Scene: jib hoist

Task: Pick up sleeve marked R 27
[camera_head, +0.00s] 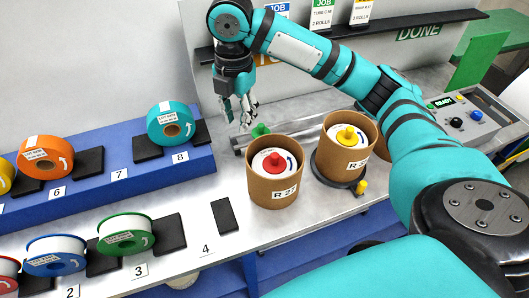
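Two brown cardboard sleeves stand upright on the grey bench. The left sleeve (262,187) has a label starting "R 2"; its last digit looks like a 7 but is small. A red knob on a white disc shows inside it. The right sleeve (335,157) stands on a dark round base, with a yellow knob inside; its label also starts with R, but the rest is hard to read. My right gripper (241,120) points down behind and left of the left sleeve. Its fingers are apart and empty, touching neither sleeve. My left gripper is out of view.
A green knob (260,130) on a metal rail is close to my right gripper. A blue stepped rack (90,185) at left holds coloured rolls at numbered places. A control box (465,117) stands at the right.

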